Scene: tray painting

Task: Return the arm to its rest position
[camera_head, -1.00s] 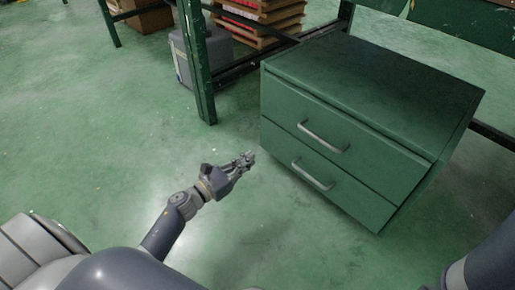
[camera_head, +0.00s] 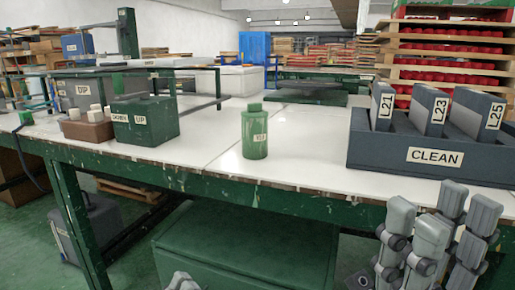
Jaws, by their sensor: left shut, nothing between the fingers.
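Only the top of my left gripper (camera_head: 183,282) shows, at the bottom edge left of centre, in front of the green cabinet. It is shut and empty; most of it is cut off by the frame. My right gripper (camera_head: 440,232) is at the lower right, in front of the table edge and below the grey crate. Its grey fingers point up, with no object seen among them. They overlap in this view, so I cannot tell whether they are open or shut.
The white-topped table (camera_head: 215,168) spans the view. On it stand a green bottle (camera_head: 255,146), a dark green box (camera_head: 155,133), a brown box with pale blocks (camera_head: 85,132) and a grey crate labelled CLEAN (camera_head: 390,155). A green cabinet (camera_head: 245,240) is below.

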